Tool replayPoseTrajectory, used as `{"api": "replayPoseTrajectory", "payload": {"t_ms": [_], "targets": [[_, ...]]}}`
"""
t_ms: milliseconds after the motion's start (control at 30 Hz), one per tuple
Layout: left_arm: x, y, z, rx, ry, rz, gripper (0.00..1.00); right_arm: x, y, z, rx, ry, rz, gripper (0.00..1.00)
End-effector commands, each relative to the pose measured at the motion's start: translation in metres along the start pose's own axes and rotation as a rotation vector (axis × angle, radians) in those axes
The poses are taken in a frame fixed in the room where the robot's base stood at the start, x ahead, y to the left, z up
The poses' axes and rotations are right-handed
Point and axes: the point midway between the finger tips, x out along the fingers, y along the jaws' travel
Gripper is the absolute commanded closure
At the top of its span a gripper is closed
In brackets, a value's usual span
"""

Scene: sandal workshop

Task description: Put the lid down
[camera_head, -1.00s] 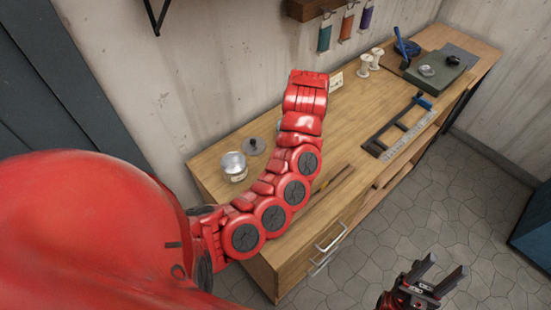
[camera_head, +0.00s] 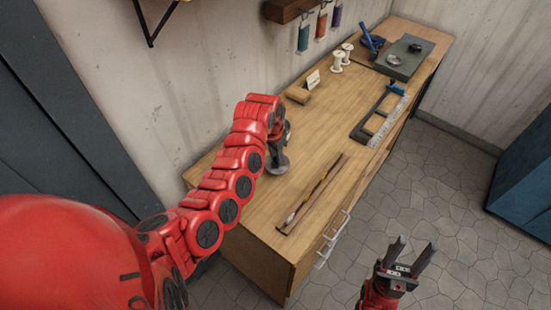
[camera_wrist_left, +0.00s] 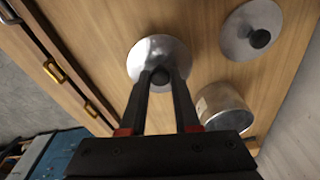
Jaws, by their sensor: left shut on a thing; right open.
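A round, shiny metal lid (camera_wrist_left: 142,63) is at the tips of my left gripper (camera_wrist_left: 164,78), which is shut on its knob. In the head view the lid (camera_head: 277,165) shows as a grey disc under my left gripper (camera_head: 280,148), low over the wooden workbench (camera_head: 225,164). I cannot tell whether it touches the wood. A second metal lid with a black knob (camera_wrist_left: 251,31) lies on the bench in the left wrist view. An open metal pot (camera_wrist_left: 222,105) stands near it. My right gripper (camera_head: 413,247) is open and empty, off the bench front.
A long brown wooden strip (camera_head: 314,192) lies right of the held lid. A small block with a card (camera_head: 299,94), white spools (camera_head: 338,60), a blue-handled frame and ruler (camera_head: 380,118) and a dark slab (camera_head: 404,63) are farther back. Bare wood lies between.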

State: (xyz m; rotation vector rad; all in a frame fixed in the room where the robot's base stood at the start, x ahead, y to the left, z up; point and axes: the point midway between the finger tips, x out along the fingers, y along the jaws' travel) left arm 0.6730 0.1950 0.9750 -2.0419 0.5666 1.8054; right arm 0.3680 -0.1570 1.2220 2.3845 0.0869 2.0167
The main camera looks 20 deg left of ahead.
Motion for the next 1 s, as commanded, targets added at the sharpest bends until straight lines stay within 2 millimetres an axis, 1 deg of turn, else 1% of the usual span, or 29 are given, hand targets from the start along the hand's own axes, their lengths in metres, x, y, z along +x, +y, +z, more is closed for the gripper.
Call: {"api": "replayPoseTrajectory", "payload": {"t_ms": [33, 200, 567, 600, 733, 767, 1000], "targets": [[0.004, 0.001, 0.002, 0.002, -0.006, 0.003, 1.0, 0.006, 0.0, -0.001, 0.0, 0.0, 0.0, 0.5], [0.024, 0.0, 0.004, -0.001, -0.006, 0.002, 1.0, 0.013, 0.001, -0.002, 0.0, 0.0, 0.0, 0.5], [0.031, 0.001, 0.004, -0.001, -0.003, 0.001, 1.0, 0.009, 0.0, -0.002, 0.0, 0.0, 0.0, 0.5], [0.03, 0.0, 0.004, -0.001, -0.003, 0.001, 0.66, 0.009, 0.001, -0.002, 0.0, 0.0, 0.0, 0.5], [0.03, 0.0, 0.004, -0.001, -0.003, 0.001, 0.43, 0.01, 0.0, -0.002, 0.0, 0.0, 0.0, 0.5], [0.03, 0.0, 0.004, -0.001, -0.003, 0.001, 0.4, 0.01, 0.0, -0.002, 0.0, 0.0, 0.0, 0.5], [0.03, 0.0, 0.004, -0.001, -0.003, 0.001, 0.4, 0.01, 0.001, -0.002, 0.0, 0.0, 0.0, 0.5]]}}
